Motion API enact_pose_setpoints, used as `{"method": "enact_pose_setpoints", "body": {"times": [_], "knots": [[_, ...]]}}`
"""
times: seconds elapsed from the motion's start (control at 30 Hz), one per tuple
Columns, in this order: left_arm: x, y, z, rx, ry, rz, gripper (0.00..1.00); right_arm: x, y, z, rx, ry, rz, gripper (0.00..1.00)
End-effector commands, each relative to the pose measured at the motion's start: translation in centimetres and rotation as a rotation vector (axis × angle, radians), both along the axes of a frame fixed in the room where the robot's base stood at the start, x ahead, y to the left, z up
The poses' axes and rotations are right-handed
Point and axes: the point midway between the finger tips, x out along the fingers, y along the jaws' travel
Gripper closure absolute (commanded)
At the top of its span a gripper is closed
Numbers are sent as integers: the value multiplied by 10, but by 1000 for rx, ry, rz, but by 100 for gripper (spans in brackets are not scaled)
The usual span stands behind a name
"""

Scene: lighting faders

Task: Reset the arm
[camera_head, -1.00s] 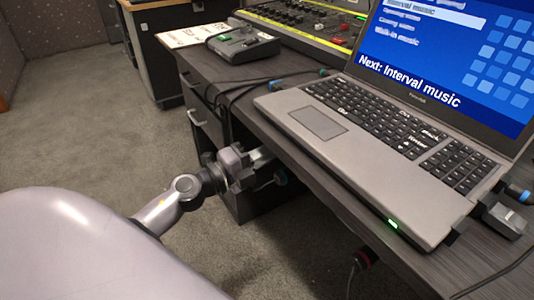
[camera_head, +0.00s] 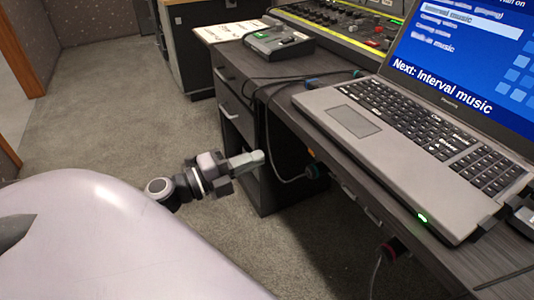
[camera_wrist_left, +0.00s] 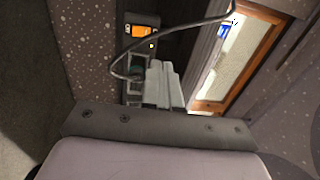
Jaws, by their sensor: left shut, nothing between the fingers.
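My left gripper (camera_head: 250,160) is in the head view, left of the desk's front edge and below the height of its top. Its pale fingers are together and empty, pointing right toward the space under the desk. The fingers also show shut in the left wrist view (camera_wrist_left: 163,84), with nothing between them. My right gripper is in neither view.
A dark desk (camera_head: 330,165) carries an open laptop (camera_head: 400,140), a small fader box (camera_head: 280,42) and a larger mixing console (camera_head: 350,30). A cable (camera_head: 270,125) hangs near my left gripper. Carpet (camera_head: 110,115) is clear at left.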

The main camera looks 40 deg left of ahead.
Motion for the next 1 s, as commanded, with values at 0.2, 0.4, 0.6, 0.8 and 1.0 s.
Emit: {"method": "enact_pose_setpoints", "body": {"times": [0.2,0.4,0.6,0.8,1.0], "knots": [[-11,4,2,0,1,0,100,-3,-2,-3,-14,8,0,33],[-12,5,2,1,0,0,100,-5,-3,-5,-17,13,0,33],[-11,5,2,1,0,0,100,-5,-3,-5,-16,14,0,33],[-11,5,2,1,0,0,100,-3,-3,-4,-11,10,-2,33],[-11,5,1,1,1,0,100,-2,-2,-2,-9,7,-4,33]]}}
